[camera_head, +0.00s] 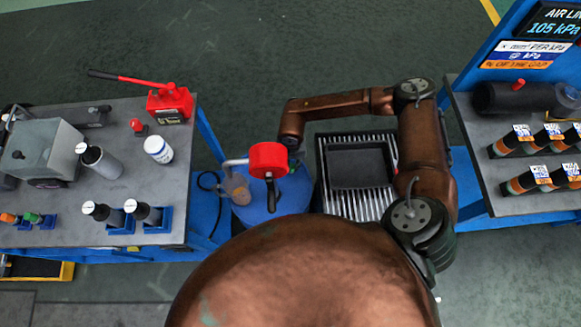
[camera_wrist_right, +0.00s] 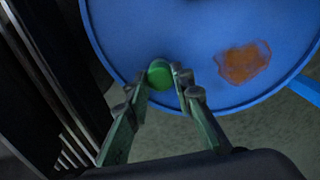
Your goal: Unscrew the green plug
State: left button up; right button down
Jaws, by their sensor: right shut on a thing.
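The green plug (camera_wrist_right: 159,77) is a small round cap on the blue drum top (camera_wrist_right: 205,35) in the right wrist view. The fingers of my right gripper (camera_wrist_right: 164,73) are shut on the plug, one finger on each side. In the head view my right arm reaches left across to the blue drum (camera_head: 250,213). My left gripper is not in view.
A rusty patch (camera_wrist_right: 243,62) marks the drum top. A black tray (camera_head: 358,168) lies on a grating right of the drum. The left bench (camera_head: 120,125) holds bottles and a red jack (camera_head: 169,103). The right bench (camera_head: 480,165) carries several labelled cylinders.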

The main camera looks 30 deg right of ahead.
jog(key=shift+w, duration=0.1)
jog(key=n+b, duration=0.1)
jog(key=n, duration=0.1)
jog(key=shift+f+n+b, duration=0.1)
jog(key=shift+n+b, duration=0.5)
jog(key=shift+n, duration=1)
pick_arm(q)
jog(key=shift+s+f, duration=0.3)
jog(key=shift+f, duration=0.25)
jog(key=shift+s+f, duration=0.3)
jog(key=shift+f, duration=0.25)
pick_arm(e)
jog(key=c, duration=1.6)
grip_release()
jog(key=shift+c, duration=0.7)
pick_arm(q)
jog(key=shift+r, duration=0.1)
pick_arm(e)
jog(key=shift+r, duration=0.2)
